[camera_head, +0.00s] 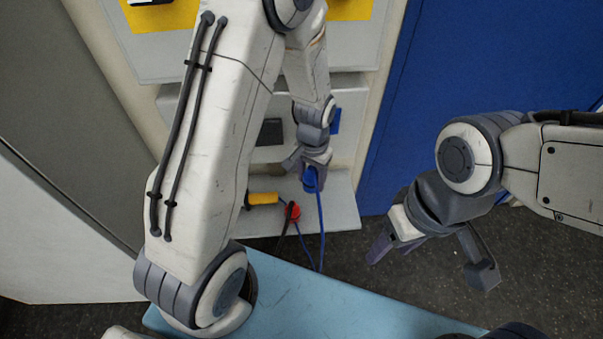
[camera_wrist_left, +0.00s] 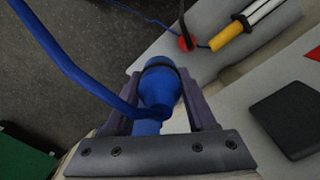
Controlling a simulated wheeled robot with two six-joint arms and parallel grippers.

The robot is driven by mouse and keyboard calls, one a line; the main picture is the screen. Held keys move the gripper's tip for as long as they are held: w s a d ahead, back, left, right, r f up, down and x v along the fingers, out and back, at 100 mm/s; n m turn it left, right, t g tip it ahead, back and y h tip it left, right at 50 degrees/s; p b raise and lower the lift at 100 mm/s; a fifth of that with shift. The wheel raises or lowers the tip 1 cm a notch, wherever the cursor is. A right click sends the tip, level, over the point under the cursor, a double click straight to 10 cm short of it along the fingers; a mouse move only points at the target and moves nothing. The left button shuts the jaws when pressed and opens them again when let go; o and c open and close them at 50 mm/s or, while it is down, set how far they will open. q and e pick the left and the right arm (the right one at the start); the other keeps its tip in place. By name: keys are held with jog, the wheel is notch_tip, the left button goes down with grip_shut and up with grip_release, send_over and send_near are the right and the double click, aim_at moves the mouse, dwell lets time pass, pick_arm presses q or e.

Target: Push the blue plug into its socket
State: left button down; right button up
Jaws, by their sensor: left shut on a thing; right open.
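The blue plug (camera_head: 311,182) is held between the fingers of my left gripper (camera_head: 309,168), in front of the light panel. In the left wrist view the plug (camera_wrist_left: 159,84) lies between the two jaws (camera_wrist_left: 165,105), and its blue cable (camera_wrist_left: 70,68) runs off to the upper left. In the head view the cable hangs down towards the blue-topped surface. A small blue patch (camera_head: 336,120) shows beside my left wrist; I cannot tell whether it is the socket. My right gripper (camera_head: 430,262) is open and empty, to the right and apart from the plug.
A grey shelf (camera_head: 343,212) holds a yellow-handled thing (camera_head: 262,199) and a red piece (camera_head: 293,210) with cords. A dark square (camera_head: 271,132) is on the panel. A light blue surface (camera_head: 330,305) lies in front. A blue wall (camera_head: 480,70) stands right.

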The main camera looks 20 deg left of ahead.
pick_arm(q)
jog(key=w+d+r+m, duration=0.2)
jog(key=d+r+m, duration=0.3)
jog(key=d, duration=0.4)
jog(key=shift+w+d+r+m, duration=0.25)
jog(key=shift+w+r+m, duration=0.05)
jog(key=shift+r, duration=0.6)
jog(key=w+d+f+m, duration=0.3)
jog(key=w+f+m, duration=0.1)
jog(key=f, duration=0.1)
jog(key=shift+m, duration=0.3)
jog(key=shift+d+r, duration=0.1)
jog(key=s+a+r+n, duration=0.6)
jog(key=r+n, duration=0.2)
jog(key=r, duration=0.1)
jog(key=shift+a+r, duration=0.3)
jog(key=w+d+n, duration=0.4)
jog(key=w+d, duration=0.4)
jog(key=shift+d+n, duration=0.15)
jog(key=shift+n, duration=0.15)
